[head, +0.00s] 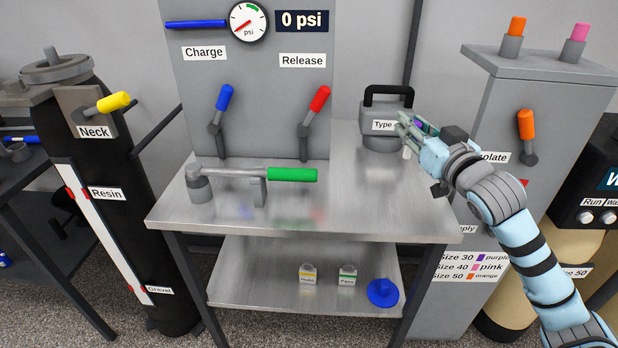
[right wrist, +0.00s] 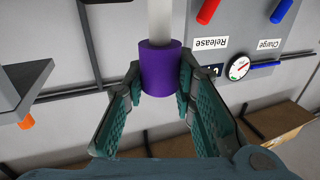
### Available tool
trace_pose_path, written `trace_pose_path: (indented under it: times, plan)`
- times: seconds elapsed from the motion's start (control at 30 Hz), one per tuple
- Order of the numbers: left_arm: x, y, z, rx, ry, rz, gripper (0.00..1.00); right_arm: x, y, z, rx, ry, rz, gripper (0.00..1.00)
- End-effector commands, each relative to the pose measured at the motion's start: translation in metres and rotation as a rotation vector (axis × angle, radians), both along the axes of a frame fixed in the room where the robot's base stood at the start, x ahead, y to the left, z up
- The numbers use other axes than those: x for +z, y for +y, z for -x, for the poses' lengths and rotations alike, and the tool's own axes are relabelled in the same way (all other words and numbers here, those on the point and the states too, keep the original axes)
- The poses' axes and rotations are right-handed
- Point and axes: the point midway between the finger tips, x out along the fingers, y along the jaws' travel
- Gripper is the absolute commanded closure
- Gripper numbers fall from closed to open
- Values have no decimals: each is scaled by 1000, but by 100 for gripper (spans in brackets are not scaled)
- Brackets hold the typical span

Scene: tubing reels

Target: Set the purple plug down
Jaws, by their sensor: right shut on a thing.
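The purple plug (right wrist: 160,68) is a purple cylinder with a pale white stem running out of it, seen in the right wrist view. The fingers of my right gripper (right wrist: 158,84) are closed on both sides of the purple part. In the head view only a bit of the purple plug (head: 421,125) shows between the fingers. There my right gripper (head: 410,128) is in front of the grey unit labelled "Type" (head: 378,127) at the back right of the metal table; I cannot tell whether they touch. My left gripper is not in view.
The metal table (head: 345,215) has free room at its front and middle. A green-handled bar (head: 292,174) lies at its left. A grey cabinet (head: 545,66) with orange (head: 517,25) and pink (head: 580,32) plugs on top stands at right. A lower shelf (head: 240,285) holds small items.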

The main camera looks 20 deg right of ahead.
Motion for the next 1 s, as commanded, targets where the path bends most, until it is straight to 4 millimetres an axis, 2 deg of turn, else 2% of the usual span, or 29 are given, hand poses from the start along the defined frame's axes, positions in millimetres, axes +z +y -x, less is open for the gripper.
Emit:
trace_pose_path:
  times: [0.03,0.13,0.27,0.37,0.47,0.6,0.73,0.8,1.0]
  plan:
    - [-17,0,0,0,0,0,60,4,-16,-5,-46,-8,0,100]
    - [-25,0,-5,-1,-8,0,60,22,-41,-8,-122,-4,-3,100]
    - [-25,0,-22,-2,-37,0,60,34,-54,-7,-160,1,-2,100]
    - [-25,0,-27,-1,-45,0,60,31,-54,-7,-162,3,-2,100]
    - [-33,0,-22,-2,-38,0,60,9,-54,-7,-161,5,-1,100]
    - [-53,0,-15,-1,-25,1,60,-48,-53,-7,-160,8,-2,100]
    - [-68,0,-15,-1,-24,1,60,-95,-53,-8,-160,6,-1,100]
    - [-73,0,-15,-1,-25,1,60,-111,-53,-8,-159,4,-2,100]
    - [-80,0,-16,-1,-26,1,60,-137,-53,-8,-160,1,0,100]
